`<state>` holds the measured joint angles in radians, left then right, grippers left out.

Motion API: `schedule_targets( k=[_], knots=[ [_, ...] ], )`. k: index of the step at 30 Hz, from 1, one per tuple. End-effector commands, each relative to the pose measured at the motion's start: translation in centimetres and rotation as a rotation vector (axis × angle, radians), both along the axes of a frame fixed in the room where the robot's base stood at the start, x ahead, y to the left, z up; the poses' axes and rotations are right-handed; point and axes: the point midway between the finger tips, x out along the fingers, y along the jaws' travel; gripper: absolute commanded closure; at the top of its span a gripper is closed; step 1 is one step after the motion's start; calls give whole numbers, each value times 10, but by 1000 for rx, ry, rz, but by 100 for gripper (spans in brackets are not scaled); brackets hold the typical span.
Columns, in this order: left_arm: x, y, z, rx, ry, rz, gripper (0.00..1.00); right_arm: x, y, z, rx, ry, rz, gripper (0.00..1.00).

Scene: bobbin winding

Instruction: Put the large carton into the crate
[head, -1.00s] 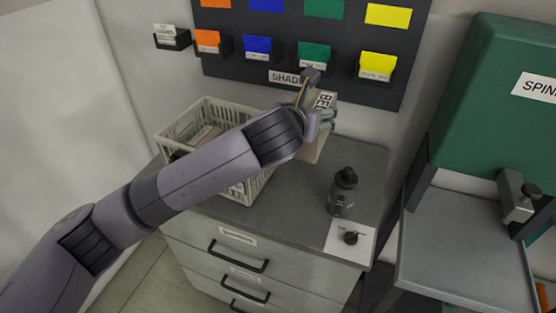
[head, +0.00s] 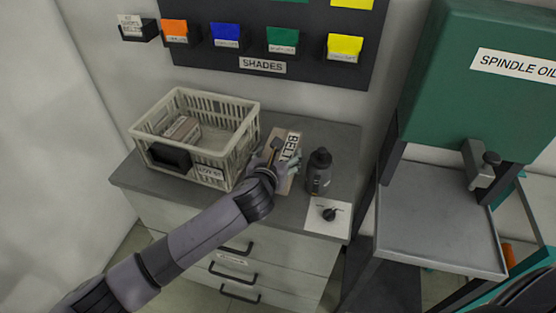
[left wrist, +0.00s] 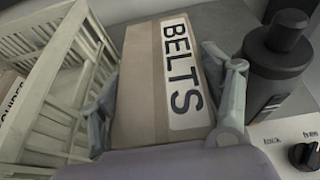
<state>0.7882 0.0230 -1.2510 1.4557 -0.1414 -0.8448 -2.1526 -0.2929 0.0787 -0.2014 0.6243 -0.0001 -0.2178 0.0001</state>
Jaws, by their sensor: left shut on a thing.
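The large carton (head: 290,142) is brown, with a white label reading BELTS. It is right of the crate and just left of the dark bottle, at or close above the cabinet top; I cannot tell if it touches. In the left wrist view the carton (left wrist: 143,85) stands between the fingers. My left gripper (head: 278,163) is shut on it, one finger on each side. The crate (head: 240,146) is pale, slatted and open at the top; its slatted side (left wrist: 48,120) shows at the left in the wrist view. My right gripper is not in view.
A smaller carton (head: 182,130) lies inside the crate at the left; the crate's right part looks free. A dark bottle (head: 319,174) and a card with a black knob (head: 329,214) are right of the carton. The shades board (head: 262,66) hangs behind.

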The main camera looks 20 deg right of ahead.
Motion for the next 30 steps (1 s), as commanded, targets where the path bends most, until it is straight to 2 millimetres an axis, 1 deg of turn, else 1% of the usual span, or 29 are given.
schedule_targets(
  k=[1,4,9,14,15,24,30],
  knots=[
    [0,-1,-8,-1,0,0,72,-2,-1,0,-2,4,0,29],
    [0,-1,-19,-1,-1,-1,72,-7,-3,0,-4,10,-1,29],
    [0,-1,-20,-1,-3,-1,72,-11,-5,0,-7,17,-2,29],
    [0,0,-22,-1,-3,-1,72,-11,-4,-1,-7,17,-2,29],
    [0,0,-23,0,0,0,26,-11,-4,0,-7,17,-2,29],
    [0,0,-23,0,0,1,6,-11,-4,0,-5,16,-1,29],
    [0,0,-23,0,0,1,6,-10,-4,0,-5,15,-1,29]
  ],
)
